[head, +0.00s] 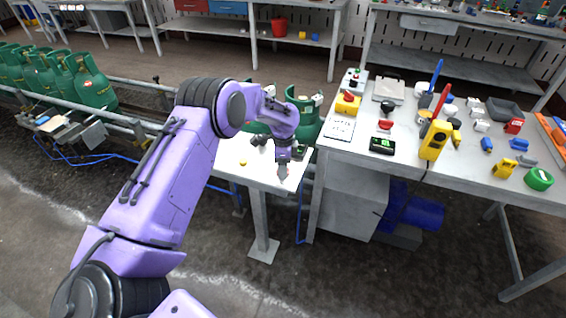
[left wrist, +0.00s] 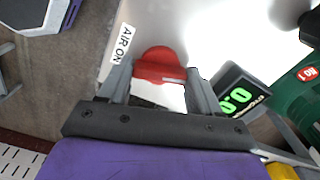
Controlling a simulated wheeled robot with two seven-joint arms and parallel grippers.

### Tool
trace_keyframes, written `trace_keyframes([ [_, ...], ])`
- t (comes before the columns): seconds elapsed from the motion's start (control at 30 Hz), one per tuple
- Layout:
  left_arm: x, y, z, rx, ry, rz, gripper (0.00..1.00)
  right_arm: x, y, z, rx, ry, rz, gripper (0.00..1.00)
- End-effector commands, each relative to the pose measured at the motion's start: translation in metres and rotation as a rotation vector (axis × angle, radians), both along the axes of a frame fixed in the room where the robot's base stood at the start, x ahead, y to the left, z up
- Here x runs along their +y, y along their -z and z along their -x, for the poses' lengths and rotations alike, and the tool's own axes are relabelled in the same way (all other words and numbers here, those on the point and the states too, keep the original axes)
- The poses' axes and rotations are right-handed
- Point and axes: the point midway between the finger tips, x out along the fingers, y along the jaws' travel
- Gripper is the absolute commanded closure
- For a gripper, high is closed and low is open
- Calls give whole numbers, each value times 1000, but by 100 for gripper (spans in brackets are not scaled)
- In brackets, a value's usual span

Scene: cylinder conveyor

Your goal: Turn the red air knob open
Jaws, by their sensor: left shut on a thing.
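The red air knob (left wrist: 160,66) shows in the left wrist view between my left fingers, next to a white label (left wrist: 123,45) reading "AIR ON". My left gripper (left wrist: 160,80) is shut on the knob, one finger on each side. In the head view my left gripper (head: 283,170) points down over the right part of a small white table (head: 226,168); the knob cannot be made out there. My right gripper is not in view.
A black display with green digits (left wrist: 239,98) stands close right of the knob. Green cylinders (head: 92,82) line the conveyor at left. A cluttered bench (head: 470,187) stands to the right.

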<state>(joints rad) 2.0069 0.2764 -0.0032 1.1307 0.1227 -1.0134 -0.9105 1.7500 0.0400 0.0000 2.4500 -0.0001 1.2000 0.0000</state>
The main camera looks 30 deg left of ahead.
Motion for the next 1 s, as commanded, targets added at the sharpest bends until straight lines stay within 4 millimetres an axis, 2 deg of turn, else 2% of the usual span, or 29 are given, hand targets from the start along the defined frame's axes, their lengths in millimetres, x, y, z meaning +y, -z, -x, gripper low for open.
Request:
trace_keyframes([
  [0.3, 0, -3, -1, -2, -302, 0, 67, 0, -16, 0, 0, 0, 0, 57],
  [1.0, 0, -2, -1, -3, -954, -1, 67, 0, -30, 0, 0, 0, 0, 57],
])
